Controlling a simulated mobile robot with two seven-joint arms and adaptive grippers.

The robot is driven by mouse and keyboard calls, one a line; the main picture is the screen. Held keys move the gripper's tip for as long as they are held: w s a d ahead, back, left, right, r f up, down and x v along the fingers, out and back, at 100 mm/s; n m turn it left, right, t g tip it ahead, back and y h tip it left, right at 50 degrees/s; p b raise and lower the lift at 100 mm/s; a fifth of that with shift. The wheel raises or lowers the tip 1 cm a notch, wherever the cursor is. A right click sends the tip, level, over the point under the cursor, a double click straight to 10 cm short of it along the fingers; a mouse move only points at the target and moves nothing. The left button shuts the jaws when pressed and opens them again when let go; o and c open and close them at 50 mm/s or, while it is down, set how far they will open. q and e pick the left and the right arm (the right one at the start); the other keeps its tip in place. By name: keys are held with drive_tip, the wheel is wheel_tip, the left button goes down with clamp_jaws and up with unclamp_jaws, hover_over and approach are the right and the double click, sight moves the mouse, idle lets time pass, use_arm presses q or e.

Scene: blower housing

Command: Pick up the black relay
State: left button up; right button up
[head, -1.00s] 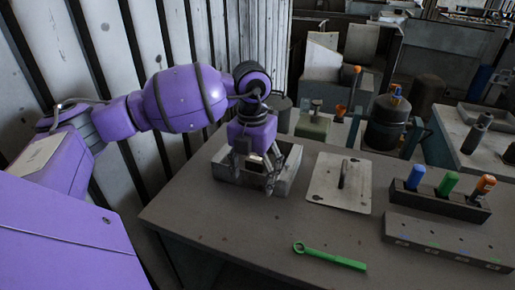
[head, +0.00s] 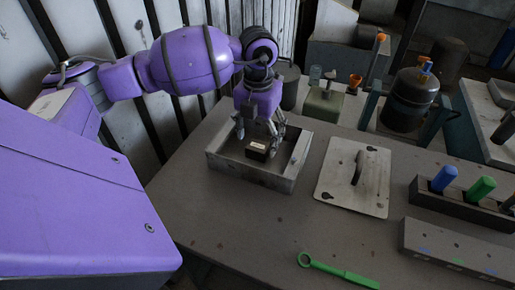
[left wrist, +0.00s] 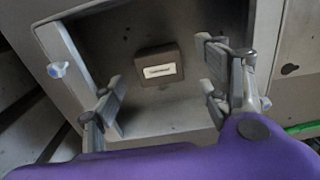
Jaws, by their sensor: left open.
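The black relay (head: 257,149) is a small dark block with a white label, lying inside the open grey metal housing (head: 291,172). In the left wrist view the relay (left wrist: 158,66) lies on the housing floor, with the housing wall (left wrist: 58,50) around it. My left gripper (head: 258,132) is above the housing, fingers pointing down. In the left wrist view its fingers (left wrist: 164,100) are spread apart, with the relay beyond and between them and nothing held. My right gripper is not in view.
A flat grey plate with a handle (head: 352,180) lies right of the housing. A green wrench (head: 338,270) lies at the table's front. A dark rack (head: 462,203) holds blue and green pegs, beside a grey block (head: 462,248). A ribbed wall stands close on the left.

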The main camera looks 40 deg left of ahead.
sight(258, 145)
use_arm(q)
wheel_tip(258, 145, down, 4)
drive_tip(key=shift+f, duration=0.1)
drive_tip(key=c, duration=1.3)
